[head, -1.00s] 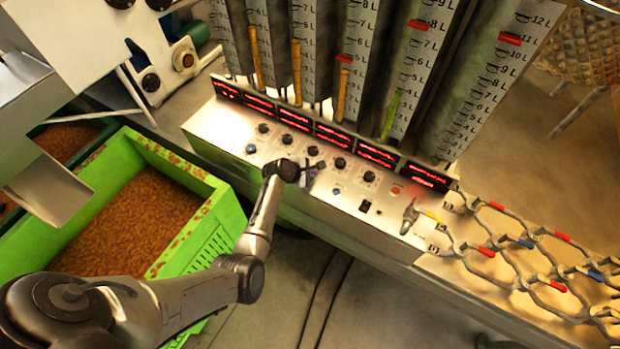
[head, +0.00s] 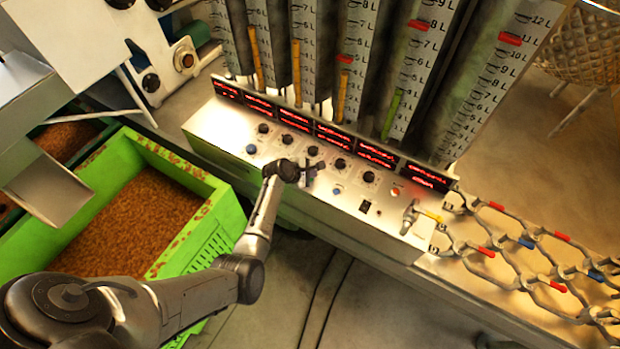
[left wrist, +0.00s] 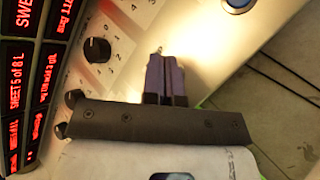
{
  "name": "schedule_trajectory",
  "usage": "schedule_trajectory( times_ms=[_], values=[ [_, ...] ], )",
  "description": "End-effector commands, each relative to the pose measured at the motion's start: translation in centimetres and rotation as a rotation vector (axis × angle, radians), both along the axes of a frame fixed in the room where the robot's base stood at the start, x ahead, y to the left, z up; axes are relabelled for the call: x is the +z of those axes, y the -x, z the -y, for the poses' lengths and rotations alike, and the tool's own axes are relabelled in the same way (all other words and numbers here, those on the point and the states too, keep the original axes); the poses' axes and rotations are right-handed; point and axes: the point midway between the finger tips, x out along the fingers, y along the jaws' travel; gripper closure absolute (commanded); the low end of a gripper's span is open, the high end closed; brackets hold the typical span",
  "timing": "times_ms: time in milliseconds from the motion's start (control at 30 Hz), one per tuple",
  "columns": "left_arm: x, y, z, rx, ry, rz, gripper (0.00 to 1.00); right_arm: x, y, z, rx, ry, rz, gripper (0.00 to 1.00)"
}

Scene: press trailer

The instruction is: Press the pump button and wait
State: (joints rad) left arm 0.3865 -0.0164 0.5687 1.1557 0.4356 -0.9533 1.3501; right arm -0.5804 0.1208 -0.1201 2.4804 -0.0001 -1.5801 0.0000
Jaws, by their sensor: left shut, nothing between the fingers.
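The control panel (head: 225,125) is a sloped metal box with a row of black knobs, small buttons and red displays. A blue button (head: 336,190) sits on its lower face, and another blue button (head: 251,149) is at its left end. I cannot read which is the pump button. A blue button (left wrist: 238,4) also shows at the top of the left wrist view. My left gripper (head: 309,173) is shut and empty at the panel face; its fingertips (left wrist: 160,58) show in the left wrist view. What lies under the tips is hidden, and contact is unclear. My right gripper is not in view.
Several graduated cylinders (head: 410,75) stand behind the panel. A green crate (head: 225,215) of brown granules is at the left. Open floor (head: 380,300) lies in front.

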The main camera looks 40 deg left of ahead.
Motion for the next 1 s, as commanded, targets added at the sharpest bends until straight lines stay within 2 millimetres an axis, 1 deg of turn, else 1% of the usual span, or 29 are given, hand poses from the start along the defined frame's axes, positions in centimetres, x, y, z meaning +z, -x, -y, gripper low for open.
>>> schedule_trajectory(
  times_ms=[500,800,1000],
  values=[
    [-0.03,0.0,0.01,0.0,0.0,0.0,1.0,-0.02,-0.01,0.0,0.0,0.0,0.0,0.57],
    [-0.77,0.01,0.0,-0.001,0.0,-0.001,1.0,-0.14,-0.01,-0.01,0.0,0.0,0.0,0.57],
    [-0.84,-0.01,-0.01,0.001,0.0,0.001,1.0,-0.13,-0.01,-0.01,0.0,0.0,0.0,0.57]
  ],
)
